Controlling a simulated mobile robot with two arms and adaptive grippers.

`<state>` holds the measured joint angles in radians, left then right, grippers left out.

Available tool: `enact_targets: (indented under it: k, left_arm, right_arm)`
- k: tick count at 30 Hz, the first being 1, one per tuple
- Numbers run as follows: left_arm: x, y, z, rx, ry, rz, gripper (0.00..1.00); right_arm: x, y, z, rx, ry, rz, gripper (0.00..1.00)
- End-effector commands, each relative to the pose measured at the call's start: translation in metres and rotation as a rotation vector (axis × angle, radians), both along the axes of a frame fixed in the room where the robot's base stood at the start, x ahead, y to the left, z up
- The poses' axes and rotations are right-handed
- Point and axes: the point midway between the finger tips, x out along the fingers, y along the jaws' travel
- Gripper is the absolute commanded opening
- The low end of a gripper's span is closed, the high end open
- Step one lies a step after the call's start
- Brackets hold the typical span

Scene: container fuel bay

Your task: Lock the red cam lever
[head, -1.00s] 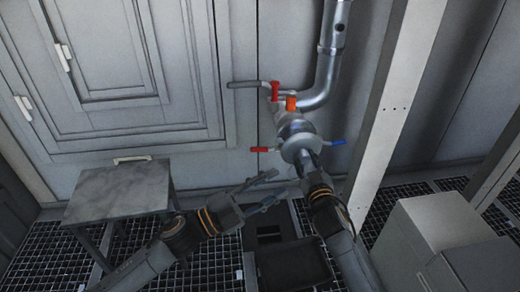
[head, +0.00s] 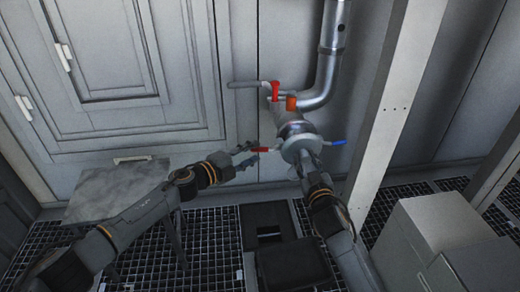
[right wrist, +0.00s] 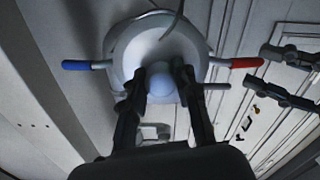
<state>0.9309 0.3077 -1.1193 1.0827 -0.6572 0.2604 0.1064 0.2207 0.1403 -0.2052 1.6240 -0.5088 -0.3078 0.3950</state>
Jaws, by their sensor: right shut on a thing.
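The red cam lever (head: 266,149) sticks out to the left of the round grey coupling (head: 292,150) on the pipe end; its red grip also shows in the right wrist view (right wrist: 246,62). The blue lever (head: 339,142) sticks out on the opposite side. My left gripper (head: 252,154) is open, its fingertips just outside the red lever's tip. In the right wrist view, my left gripper (right wrist: 264,64) has one finger on each side of the lever's line, with no clear contact. My right gripper (right wrist: 160,88) is shut on a pale round knob (right wrist: 160,74) on the coupling's face.
A red valve handle (head: 275,90) and an orange part (head: 291,103) sit above the coupling. A grey table (head: 118,187) stands at left, partly behind my left arm. A white post (head: 392,105) and grey boxes (head: 435,235) are at right.

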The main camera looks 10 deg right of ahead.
Motion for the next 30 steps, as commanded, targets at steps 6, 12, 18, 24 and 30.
enact_targets:
  k: [6, 12, 18, 24, 30]
  left_arm:
    - [0.016, -0.022, -0.002, -0.002, 0.000, -0.001, 0.37]
    - [0.021, -0.029, -0.003, -0.002, 0.000, -0.001, 0.37]
    - [0.021, -0.030, -0.004, -0.001, 0.001, -0.002, 0.37]
    - [0.021, -0.030, -0.004, -0.001, 0.001, -0.002, 0.17]
    - [0.021, -0.030, -0.003, -0.002, 0.000, -0.002, 0.00]
  right_arm:
    - [0.000, 0.000, -0.001, 0.000, 0.002, -0.001, 0.00]
    - [0.000, 0.000, -0.001, 0.000, 0.002, -0.001, 0.00]
    - [0.000, 0.000, -0.001, 0.000, 0.002, -0.001, 0.00]
    - [0.000, 0.000, -0.001, 0.000, 0.002, -0.001, 0.00]
    - [0.000, 0.000, -0.001, 0.000, 0.002, -0.001, 0.00]
